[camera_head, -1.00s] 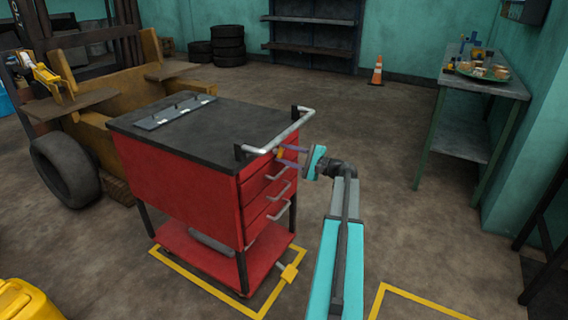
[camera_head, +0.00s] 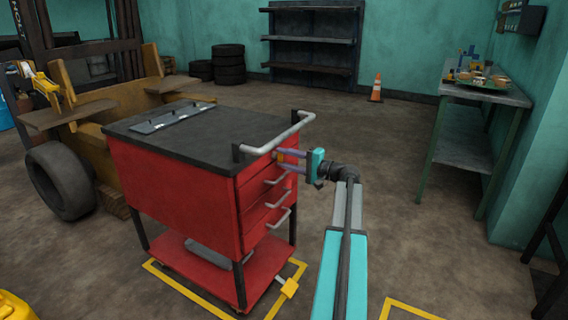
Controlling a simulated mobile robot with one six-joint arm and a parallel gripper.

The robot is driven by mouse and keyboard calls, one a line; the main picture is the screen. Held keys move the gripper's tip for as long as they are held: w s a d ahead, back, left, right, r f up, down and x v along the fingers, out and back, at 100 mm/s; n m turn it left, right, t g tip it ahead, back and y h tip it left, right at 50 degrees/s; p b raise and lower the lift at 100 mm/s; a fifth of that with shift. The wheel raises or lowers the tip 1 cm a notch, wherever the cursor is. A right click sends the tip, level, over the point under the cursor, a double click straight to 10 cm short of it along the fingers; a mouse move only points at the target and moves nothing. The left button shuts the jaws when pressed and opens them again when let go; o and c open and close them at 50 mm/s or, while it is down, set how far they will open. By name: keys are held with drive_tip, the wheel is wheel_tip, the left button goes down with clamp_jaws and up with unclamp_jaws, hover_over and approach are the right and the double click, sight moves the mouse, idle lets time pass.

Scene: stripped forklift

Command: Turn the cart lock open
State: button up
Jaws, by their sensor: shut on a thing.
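The red cart (camera_head: 172,192) with a black top stands left of centre. A small yellow-orange piece, which looks like the cart lock (camera_head: 281,157), shows at the top of its drawer side, below the grey handle bar. My gripper (camera_head: 279,157) reaches it from the right, with its purple-grey fingers pointing left at the drawer front. The fingers are shut on the lock, one above and one below it. They partly hide it, so its exact angle is hard to tell.
The grey handle bar (camera_head: 284,135) juts out just above my gripper. Drawer pulls (camera_head: 279,196) lie below it. A green table (camera_head: 478,94) with small items stands at the right. Floor between cart and table is clear. The stripped forklift (camera_head: 130,98) is behind the cart.

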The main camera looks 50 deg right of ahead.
drive_tip(key=shift+a+f, duration=0.15)
drive_tip(key=o, duration=1)
drive_tip(key=shift+o, duration=0.2)
drive_tip(key=shift+s, duration=0.15)
drive_tip(key=p+v, duration=0.1)
drive_tip(key=v, duration=1.2)
drive_tip(key=shift+s, duration=0.3)
